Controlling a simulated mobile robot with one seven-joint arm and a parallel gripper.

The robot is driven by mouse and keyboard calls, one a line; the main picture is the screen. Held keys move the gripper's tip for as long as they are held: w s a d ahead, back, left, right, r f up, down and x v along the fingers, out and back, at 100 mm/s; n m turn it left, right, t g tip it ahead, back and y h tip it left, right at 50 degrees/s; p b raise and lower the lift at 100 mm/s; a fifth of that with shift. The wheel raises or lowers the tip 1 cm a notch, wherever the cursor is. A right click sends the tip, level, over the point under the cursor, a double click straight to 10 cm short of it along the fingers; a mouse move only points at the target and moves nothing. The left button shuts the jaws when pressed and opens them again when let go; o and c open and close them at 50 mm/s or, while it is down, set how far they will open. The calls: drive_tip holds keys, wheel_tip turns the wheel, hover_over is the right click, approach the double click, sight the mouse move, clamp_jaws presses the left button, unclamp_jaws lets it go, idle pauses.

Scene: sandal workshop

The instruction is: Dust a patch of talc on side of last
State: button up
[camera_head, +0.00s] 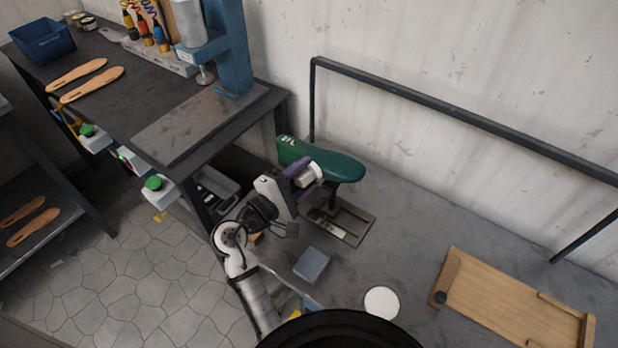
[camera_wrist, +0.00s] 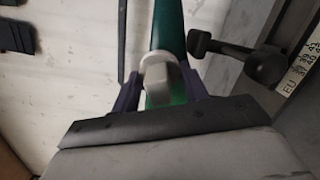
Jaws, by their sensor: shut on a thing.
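The last (camera_head: 335,164) is a green foot-shaped form marked with a number, held up on a stand with a dark base plate (camera_head: 357,222). It also shows in the wrist view (camera_wrist: 168,28), beyond the fingers. My gripper (camera_head: 304,176) has purple fingers and is shut on a pale, rounded dauber (camera_head: 311,174). In the wrist view the dauber (camera_wrist: 158,70) sits between the fingers, in front of the green last. It is at the near side of the last; I cannot tell whether they touch. No talc patch can be made out on the visible surface.
A round white disc or dish (camera_head: 382,302) and a blue-grey block (camera_head: 311,265) lie on the grey bench. A wooden tray (camera_head: 515,306) lies at right. A dark rail (camera_head: 440,106) runs along the wall. A dark table (camera_head: 105,85) with a blue press stands at left.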

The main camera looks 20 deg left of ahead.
sight(299, 159)
drive_tip(key=shift+w+a, duration=0.35)
drive_tip(key=shift+a, duration=0.3)
drive_tip(key=shift+w+a, duration=0.4)
drive_tip(key=shift+a, duration=0.3)
drive_tip(key=shift+w+a, duration=0.35)
drive_tip(key=shift+a, duration=0.3)
drive_tip(key=shift+p+v, duration=0.7)
drive_tip(key=shift+v, duration=2.3)
drive_tip(key=v, duration=0.3)
drive_tip(key=shift+p, duration=0.3)
drive_tip(key=shift+p+x, duration=0.55)
drive_tip(key=shift+x, duration=2.85)
